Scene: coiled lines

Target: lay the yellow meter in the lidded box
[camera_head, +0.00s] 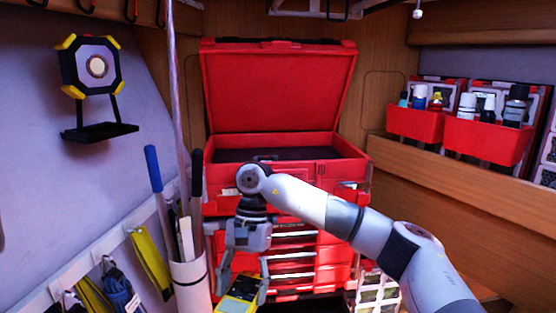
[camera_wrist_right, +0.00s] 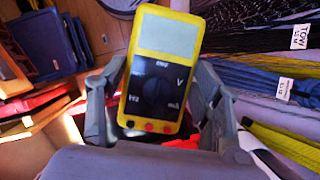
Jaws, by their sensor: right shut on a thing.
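The yellow meter (camera_head: 238,295) is low in the head view, with its lower end cut off by the frame's edge. My right gripper (camera_head: 242,275) is shut on it. In the right wrist view the meter (camera_wrist_right: 158,70) sits between the two fingers (camera_wrist_right: 160,110), its grey screen and dark dial facing the camera. The red lidded box (camera_head: 340,148) stands at the centre of the head view, on top of a red drawer chest. Its lid (camera_head: 280,90) is raised and leans back. The right gripper is in front of and below the box's rim. My left gripper is not in view.
A white tube (camera_head: 190,280) with poles stands left of the gripper. Coiled lines and yellow straps (camera_head: 150,262) hang on the left wall. Red bins (camera_head: 485,138) with bottles sit on the right shelf. The space above the box is clear.

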